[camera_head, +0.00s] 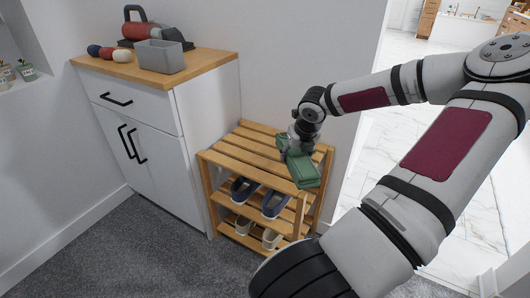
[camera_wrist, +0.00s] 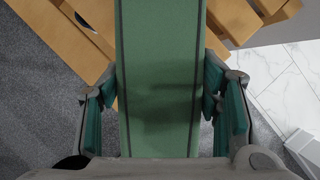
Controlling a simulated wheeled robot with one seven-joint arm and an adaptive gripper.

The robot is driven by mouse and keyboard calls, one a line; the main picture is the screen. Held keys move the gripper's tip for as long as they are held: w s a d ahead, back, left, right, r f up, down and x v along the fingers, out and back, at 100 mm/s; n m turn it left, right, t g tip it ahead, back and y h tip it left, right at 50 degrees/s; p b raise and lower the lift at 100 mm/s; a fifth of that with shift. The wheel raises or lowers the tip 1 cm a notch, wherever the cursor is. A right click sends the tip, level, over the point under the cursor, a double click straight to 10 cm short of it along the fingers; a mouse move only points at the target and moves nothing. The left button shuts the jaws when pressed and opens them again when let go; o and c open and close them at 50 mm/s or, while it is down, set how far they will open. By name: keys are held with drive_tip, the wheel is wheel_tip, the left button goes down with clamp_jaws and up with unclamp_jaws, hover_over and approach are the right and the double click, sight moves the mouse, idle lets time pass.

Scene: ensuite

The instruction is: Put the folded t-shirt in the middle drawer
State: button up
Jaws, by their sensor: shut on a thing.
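My gripper (camera_head: 290,149) is shut on a green folded t-shirt (camera_head: 304,171), over the top of a slatted wooden shoe rack (camera_head: 248,149). In the wrist view the t-shirt (camera_wrist: 160,60) runs up the middle as a flat green strip with dark edge lines, with a finger on each side. Whether the t-shirt touches the rack's top slats is unclear. A white cabinet (camera_head: 205,135) stands left of the rack. It shows one closed drawer (camera_head: 132,100) with a black handle, above two closed doors (camera_head: 150,165). No drawer that is clearly a middle one is in view.
Shoes (camera_head: 243,190) stand on the rack's lower shelves. The cabinet's wooden top holds a grey bin (camera_head: 160,57), a red and black object (camera_head: 139,31) and several small balls (camera_head: 107,53). Grey carpet (camera_head: 130,250) is clear in front. A wall end stands right of the rack.

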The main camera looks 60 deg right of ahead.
drive_tip(key=b, duration=0.2)
hover_over(262, 152)
drive_tip(key=s+a, duration=0.1)
drive_tip(key=shift+s+f, duration=0.15)
drive_tip(key=shift+f, duration=0.55)
drive_tip(key=shift+w+f, duration=0.2)
drive_tip(key=shift+f, duration=0.1)
drive_tip(key=shift+f+b, duration=0.7)
drive_tip(key=shift+f, duration=0.75)
drive_tip(key=shift+f, duration=0.1)
drive_tip(key=o, duration=1.3)
drive_tip(key=shift+s, duration=0.1)
drive_tip(key=shift+c, duration=0.2)
